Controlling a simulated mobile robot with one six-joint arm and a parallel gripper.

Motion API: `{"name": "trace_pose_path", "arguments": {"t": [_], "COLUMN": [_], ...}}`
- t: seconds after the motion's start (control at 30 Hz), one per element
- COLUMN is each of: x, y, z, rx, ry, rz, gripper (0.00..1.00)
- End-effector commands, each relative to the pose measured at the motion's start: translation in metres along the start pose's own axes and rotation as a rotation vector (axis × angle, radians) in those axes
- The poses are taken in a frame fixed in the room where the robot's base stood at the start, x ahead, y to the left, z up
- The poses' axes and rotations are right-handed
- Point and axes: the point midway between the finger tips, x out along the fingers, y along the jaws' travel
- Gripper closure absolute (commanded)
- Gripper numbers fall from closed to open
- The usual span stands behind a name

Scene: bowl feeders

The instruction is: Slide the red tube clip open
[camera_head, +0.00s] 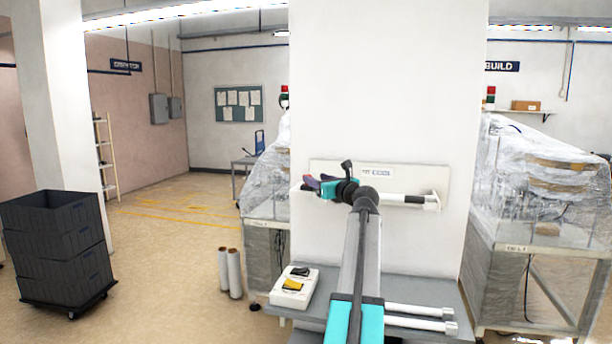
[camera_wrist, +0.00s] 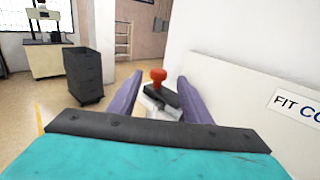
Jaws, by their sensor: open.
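The red tube clip (camera_wrist: 158,76) shows in the wrist view as a red knob above a dark block (camera_wrist: 163,95) on a white fitting. My gripper (camera_wrist: 160,78) is open, with one purple finger on each side of the clip. A gap shows on both sides, and I cannot tell whether either finger touches it. In the head view my gripper (camera_head: 314,185) is at the left end of a white tube (camera_head: 393,198) with a dark section, in front of a wall panel. My gripper and arm hide most of the clip there.
A labelled panel (camera_head: 402,174) backs the tube. Below is a grey bench (camera_head: 400,293) with a switch box (camera_head: 293,289) and more white tubes (camera_head: 415,310). Wrapped machines (camera_head: 545,175) flank the pillar. Stacked dark crates (camera_head: 58,245) stand on the left floor.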

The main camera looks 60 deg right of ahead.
Motion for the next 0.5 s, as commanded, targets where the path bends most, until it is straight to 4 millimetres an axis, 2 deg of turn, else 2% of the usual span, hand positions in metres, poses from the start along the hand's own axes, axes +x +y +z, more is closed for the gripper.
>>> {"name": "trace_pose_path", "arguments": {"t": [0.03,0.3,0.5], "x": [0.009,0.043,0.061], "y": [0.000,0.000,-0.001], "z": [0.002,0.001,0.001], "rx": [0.001,0.001,0.000], "ry": [0.001,0.001,0.001], "rz": [0.002,0.002,0.000], "gripper": [0.56,0.56,0.56]}}
